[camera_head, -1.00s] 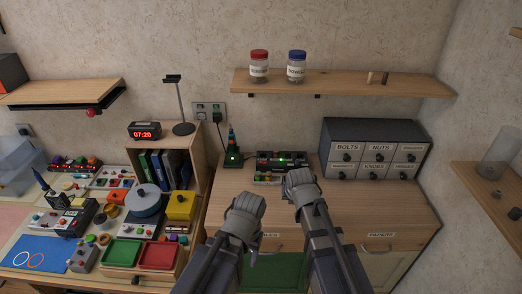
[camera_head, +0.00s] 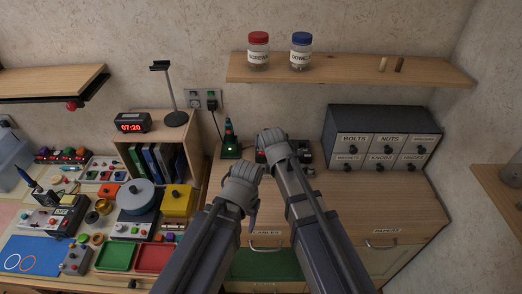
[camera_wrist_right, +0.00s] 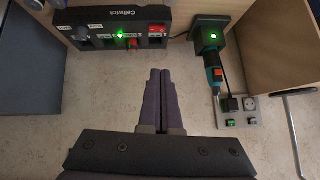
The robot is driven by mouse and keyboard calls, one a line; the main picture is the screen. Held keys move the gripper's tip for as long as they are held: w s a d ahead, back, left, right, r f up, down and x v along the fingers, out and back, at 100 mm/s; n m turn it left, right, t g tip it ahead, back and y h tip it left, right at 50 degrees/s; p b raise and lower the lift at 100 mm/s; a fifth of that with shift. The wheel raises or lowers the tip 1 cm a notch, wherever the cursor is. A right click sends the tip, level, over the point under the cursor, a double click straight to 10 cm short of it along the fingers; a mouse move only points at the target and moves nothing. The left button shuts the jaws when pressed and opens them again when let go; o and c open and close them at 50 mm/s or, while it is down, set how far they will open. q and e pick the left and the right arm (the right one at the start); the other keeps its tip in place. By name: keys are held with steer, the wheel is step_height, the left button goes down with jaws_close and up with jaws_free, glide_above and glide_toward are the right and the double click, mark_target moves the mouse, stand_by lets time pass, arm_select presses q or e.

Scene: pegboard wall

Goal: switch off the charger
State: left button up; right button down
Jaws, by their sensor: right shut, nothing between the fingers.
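The charger (camera_head: 230,150) is a dark block with a lit green light and a teal tool standing in it, on the cabinet top against the wall. In the right wrist view the charger (camera_wrist_right: 212,32) is at the upper right, its green light lit. My right gripper (camera_wrist_right: 161,74) is shut and empty, apart from the charger and plate. My left gripper (camera_head: 242,185) is lower; its fingers are mostly hidden.
A dark device (camera_wrist_right: 122,28) with red switches and a green light lies beside the charger. A labelled drawer box (camera_head: 380,140) stands to the right. A shelf (camera_head: 350,70) with two jars is above. A wooden cubby (camera_head: 160,150) with binders stands left.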

steer(key=shift+f, duration=0.1)
steer(key=b, duration=0.8)
glide_above(260, 151)
steer(key=s, duration=0.2)
steer(key=f, duration=0.5)
steer(key=d+f, duration=0.1)
steer(key=f, duration=0.2)
steer(key=shift+s, duration=0.15)
steer(key=shift+s+a+f+b, duration=0.1)
steer(key=shift+s+f+b, duration=0.05)
steer(key=shift+f+b, duration=0.4)
steer(key=shift+s+a+f+b, duration=0.1)
steer(key=shift+f+b, duration=0.35)
steer(key=shift+b, duration=0.05)
steer(key=shift+f+b, duration=0.45)
